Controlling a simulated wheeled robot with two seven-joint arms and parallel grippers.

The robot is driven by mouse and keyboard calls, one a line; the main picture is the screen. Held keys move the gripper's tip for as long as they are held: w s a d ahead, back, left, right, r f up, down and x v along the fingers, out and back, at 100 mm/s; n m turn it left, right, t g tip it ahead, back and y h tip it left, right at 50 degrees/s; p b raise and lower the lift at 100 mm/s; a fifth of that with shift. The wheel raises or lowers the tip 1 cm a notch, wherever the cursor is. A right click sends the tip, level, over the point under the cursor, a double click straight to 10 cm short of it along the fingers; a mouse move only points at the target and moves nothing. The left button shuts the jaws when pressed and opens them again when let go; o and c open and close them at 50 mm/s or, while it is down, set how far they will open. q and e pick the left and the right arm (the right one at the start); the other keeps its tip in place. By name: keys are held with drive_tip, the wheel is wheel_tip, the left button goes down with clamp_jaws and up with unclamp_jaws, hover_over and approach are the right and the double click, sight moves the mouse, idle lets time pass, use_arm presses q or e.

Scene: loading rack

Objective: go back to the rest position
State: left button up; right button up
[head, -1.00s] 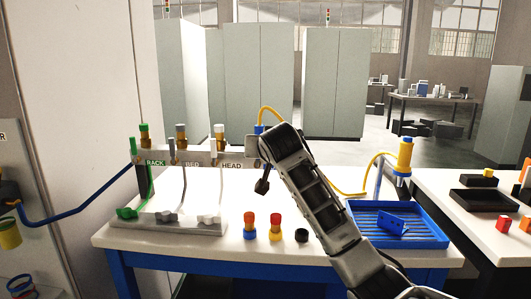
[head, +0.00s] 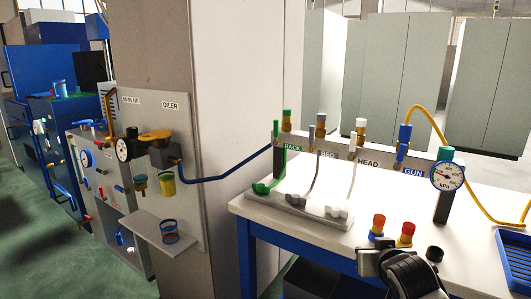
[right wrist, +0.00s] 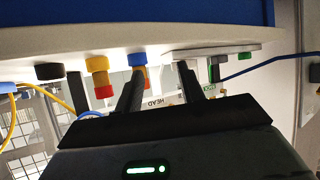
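My right gripper (right wrist: 160,75) shows in the right wrist view with its two dark fingers apart and no object gripped between them. In the head view my right arm is at the bottom right, in front of the white bench (head: 270,212); its fingers are not clear there. My left gripper is in neither view.
On the bench stand a manifold labelled RACK, BED, HEAD and GUN (head: 340,152), a gauge (head: 447,178), a red-capped fitting (head: 378,224), another (head: 406,234) and a black cap (head: 434,254). A blue hose (head: 225,178) spans from the wall panel (head: 195,110) to the manifold.

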drive_tip(key=s+a+f+n+g+y, duration=0.1)
drive_tip(key=s+a+f, duration=0.2)
drive_tip(key=s+f, duration=0.4)
drive_tip(key=s+a+f+n+y, duration=0.1)
drive_tip(key=s+a+f+y, duration=0.1)
drive_tip(key=s+a+f, duration=0.4)
drive_tip(key=s+f, duration=0.2)
drive_tip(key=s, duration=0.6)
drive_tip(key=s+a+f+n+y, duration=0.1)
drive_tip(key=s+f, duration=0.2)
drive_tip(key=s, duration=0.5)
drive_tip(key=shift+a+g, duration=0.15)
drive_tip(key=shift+g, duration=0.25)
